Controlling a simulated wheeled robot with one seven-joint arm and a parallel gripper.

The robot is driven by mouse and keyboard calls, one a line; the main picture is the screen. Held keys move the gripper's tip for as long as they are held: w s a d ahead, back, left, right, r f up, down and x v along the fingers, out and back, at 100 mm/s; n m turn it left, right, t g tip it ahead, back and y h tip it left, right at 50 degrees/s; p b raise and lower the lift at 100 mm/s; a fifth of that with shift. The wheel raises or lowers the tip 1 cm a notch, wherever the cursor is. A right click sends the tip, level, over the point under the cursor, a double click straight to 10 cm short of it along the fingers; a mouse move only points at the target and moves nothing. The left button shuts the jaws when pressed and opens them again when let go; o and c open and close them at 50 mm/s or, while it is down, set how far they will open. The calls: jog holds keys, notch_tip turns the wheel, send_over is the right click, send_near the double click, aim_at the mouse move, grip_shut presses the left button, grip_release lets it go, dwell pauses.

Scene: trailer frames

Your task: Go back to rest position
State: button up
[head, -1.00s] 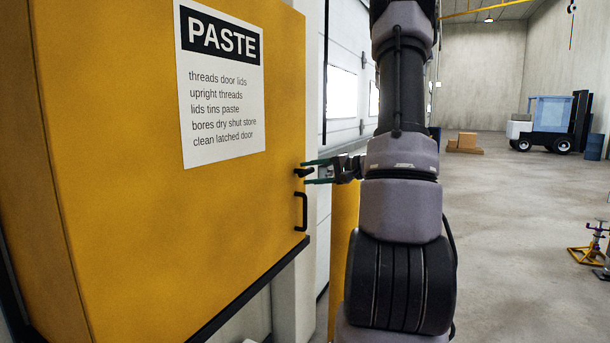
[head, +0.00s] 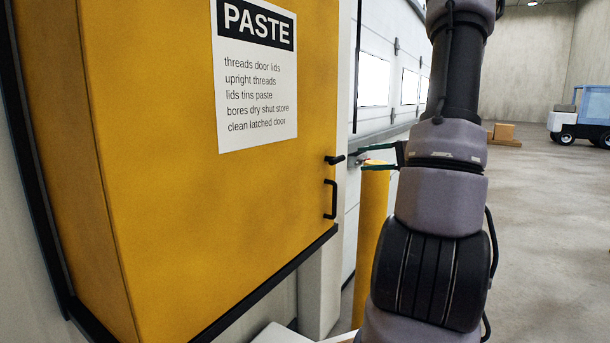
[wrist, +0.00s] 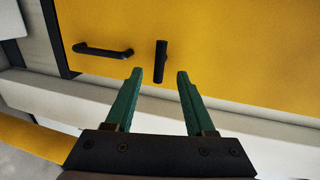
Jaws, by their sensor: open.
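My gripper (head: 362,157) is open and empty, just right of the yellow cabinet's edge in the head view. My arm hides part of it there. In the wrist view its two green fingers (wrist: 159,76) are apart, with nothing between them. The yellow cabinet (head: 180,200) has a shut door with a PASTE sign (head: 257,75). A black latch (head: 335,160) and a black pull handle (head: 330,199) sit on the door's right side. In the wrist view the latch (wrist: 161,63) is beyond the fingertips, and the handle (wrist: 103,51) is to its left. The fingers appear clear of both.
A yellow post (head: 371,230) stands right of the cabinet, close to my gripper. A white wall with windows (head: 373,77) runs behind. Boxes on a pallet (head: 505,133) and a blue-and-white vehicle (head: 588,115) stand far right. The floor at right is clear.

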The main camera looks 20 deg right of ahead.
jog(key=s+a+r+n+g+h, duration=0.15)
jog(key=s+a+g, duration=0.25)
jog(key=a, duration=0.5)
jog(key=s+a+r+n+g, duration=0.2)
jog(key=s+a+n+g, duration=0.15)
jog(key=a, duration=0.45)
jog(key=s+a+r+t+h, duration=0.1)
jog(key=s+a+r+h, duration=0.1)
jog(key=s, duration=0.3)
jog(key=s+a+r+t+h, duration=0.1)
jog(key=s+a+r+h, duration=0.1)
jog(key=s+r+h, duration=0.1)
jog(key=s+h, duration=0.1)
jog(key=s, duration=0.1)
jog(key=shift+s+a+r+n+h, duration=0.35)
jog(key=shift+s+a+n, duration=0.05)
jog(key=shift+t, duration=0.25)
